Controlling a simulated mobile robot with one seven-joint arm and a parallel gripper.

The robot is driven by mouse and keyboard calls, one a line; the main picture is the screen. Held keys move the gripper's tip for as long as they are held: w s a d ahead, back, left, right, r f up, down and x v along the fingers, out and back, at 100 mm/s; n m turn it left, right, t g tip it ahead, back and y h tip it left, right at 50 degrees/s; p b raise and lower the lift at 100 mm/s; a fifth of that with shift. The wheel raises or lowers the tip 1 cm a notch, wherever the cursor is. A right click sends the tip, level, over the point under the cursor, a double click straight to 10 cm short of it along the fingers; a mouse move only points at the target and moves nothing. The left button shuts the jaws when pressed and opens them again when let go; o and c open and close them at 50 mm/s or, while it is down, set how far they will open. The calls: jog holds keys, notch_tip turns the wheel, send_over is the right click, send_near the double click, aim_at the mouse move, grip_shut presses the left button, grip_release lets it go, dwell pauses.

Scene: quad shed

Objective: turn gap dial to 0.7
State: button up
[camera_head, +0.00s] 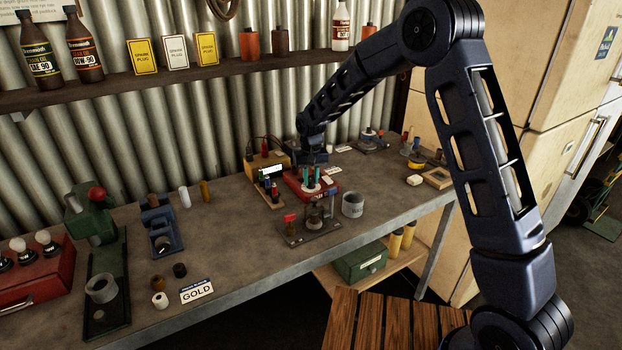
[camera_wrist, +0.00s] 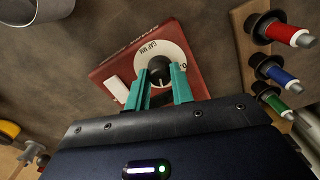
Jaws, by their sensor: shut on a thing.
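The gap dial is a round white plate (camera_wrist: 177,52) marked "GAP MM" on a red box (camera_wrist: 105,72). Its dark knob (camera_wrist: 160,71) sits at the middle of the plate. In the head view the red box (camera_head: 292,184) stands on the workbench below my arm. My gripper (camera_wrist: 161,75) points down at the dial, with its teal fingers shut on the knob from both sides. The fingers also show in the head view (camera_head: 311,178). They and the gripper body hide part of the scale, and I cannot read the knob's setting.
A strip with red, blue and green plugs (camera_wrist: 272,68) lies right of the box in the wrist view. A grey cup (camera_head: 353,205) and a small dark stand (camera_head: 312,228) are near the bench's front. The bench left of these has free room.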

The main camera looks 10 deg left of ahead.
aim_at(311, 180)
jog(key=o, duration=1)
notch_tip(311, 180, up, 11)
jog(key=shift+f, duration=0.1)
